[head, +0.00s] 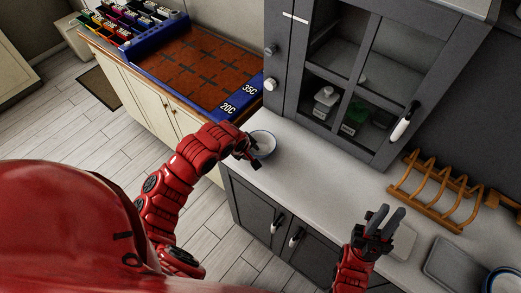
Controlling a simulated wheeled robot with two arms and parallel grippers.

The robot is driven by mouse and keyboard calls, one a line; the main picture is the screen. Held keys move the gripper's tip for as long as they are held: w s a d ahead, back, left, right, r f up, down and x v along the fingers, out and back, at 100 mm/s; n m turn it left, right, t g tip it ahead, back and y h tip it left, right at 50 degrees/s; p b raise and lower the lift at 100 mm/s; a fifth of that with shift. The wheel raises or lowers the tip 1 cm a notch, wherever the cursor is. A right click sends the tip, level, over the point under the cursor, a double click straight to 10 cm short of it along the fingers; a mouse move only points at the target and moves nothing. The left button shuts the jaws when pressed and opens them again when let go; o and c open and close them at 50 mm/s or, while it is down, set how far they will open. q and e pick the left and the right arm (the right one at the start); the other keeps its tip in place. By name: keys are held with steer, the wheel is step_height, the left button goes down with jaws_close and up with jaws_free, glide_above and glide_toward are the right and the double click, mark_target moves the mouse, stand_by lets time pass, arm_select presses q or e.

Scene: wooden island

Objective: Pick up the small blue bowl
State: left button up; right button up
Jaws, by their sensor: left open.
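A small bowl (264,138) with a pale inside and a thin bluish rim stands upright near the left end of the light grey counter. My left gripper (255,154) is open at the bowl's near left side, with its fingers close to the rim. I cannot tell whether they touch it. Part of the bowl's left side is hidden by the gripper. My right gripper (389,212) is open and empty over the counter, far to the right of the bowl, with its fingers apart.
A wooden rack (437,190) stands at the right of the counter (318,172). A grey tray (455,266) and a blue-rimmed dish (503,280), cut off by the frame, lie at lower right. A grey cabinet (290,75) rises behind. Counter between bowl and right gripper is clear.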

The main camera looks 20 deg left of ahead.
arm_select(q)
steer(key=shift+r, duration=0.1)
jaws_close()
steer(key=shift+s, duration=0.15)
stand_by(1.1)
